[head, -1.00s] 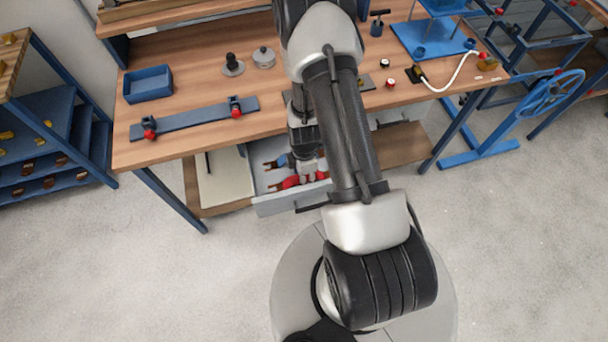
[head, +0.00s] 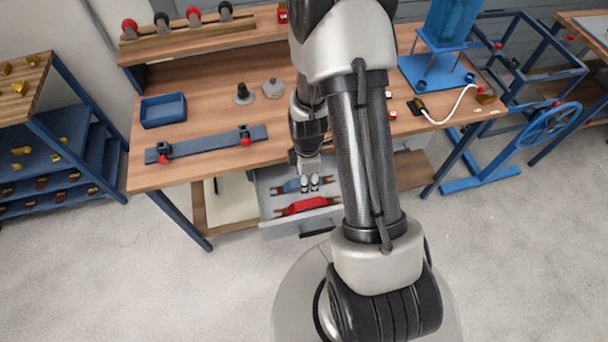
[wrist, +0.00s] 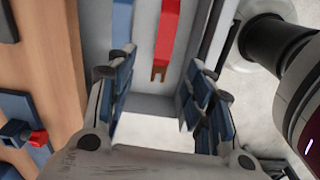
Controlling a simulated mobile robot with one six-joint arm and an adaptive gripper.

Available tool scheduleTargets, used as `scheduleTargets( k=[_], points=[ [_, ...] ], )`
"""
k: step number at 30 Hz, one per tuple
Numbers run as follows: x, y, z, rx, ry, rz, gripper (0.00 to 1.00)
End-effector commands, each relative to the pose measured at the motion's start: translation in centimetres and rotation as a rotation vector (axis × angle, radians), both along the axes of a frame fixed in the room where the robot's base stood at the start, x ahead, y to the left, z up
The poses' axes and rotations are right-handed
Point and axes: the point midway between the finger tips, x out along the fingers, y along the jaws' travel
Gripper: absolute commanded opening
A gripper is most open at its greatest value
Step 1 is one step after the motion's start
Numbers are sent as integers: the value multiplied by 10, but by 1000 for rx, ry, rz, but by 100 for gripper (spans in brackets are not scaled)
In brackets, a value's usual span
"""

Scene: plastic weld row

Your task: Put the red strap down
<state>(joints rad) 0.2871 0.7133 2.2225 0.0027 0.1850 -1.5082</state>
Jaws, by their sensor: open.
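The red strap (head: 305,206) lies in the open grey drawer under the bench, toward its front. In the wrist view the red strap (wrist: 167,38) runs away from me, its brown forked end nearest. My gripper (head: 310,184) is over the drawer, open and empty. In the wrist view the fingers of my gripper (wrist: 160,85) stand wide apart, with a gap between them and the strap's near end beyond. A blue strap (head: 288,186) lies behind the red one, and it also shows in the wrist view (wrist: 122,22). My arm hides the drawer's right part.
The drawer (head: 290,229) sticks out below the wooden bench top (head: 215,108). On the bench are a blue tray (head: 163,110), a blue bar with clamps (head: 207,145) and a white cable (head: 455,107). The floor in front is clear.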

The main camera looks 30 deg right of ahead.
Motion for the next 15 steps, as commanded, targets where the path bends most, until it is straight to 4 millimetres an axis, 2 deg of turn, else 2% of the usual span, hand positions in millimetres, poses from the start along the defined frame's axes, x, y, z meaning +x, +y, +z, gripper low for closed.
scheduleTargets(
  k=[1,3,7,11,15],
  points=[
    [8,3,24,-6,-27,-39,48],
    [13,10,60,-8,-58,-123,48],
    [12,26,129,1,-117,-301,48],
    [-3,45,191,24,-173,-480,48],
    [-30,64,248,67,-233,-672,48]
  ],
)
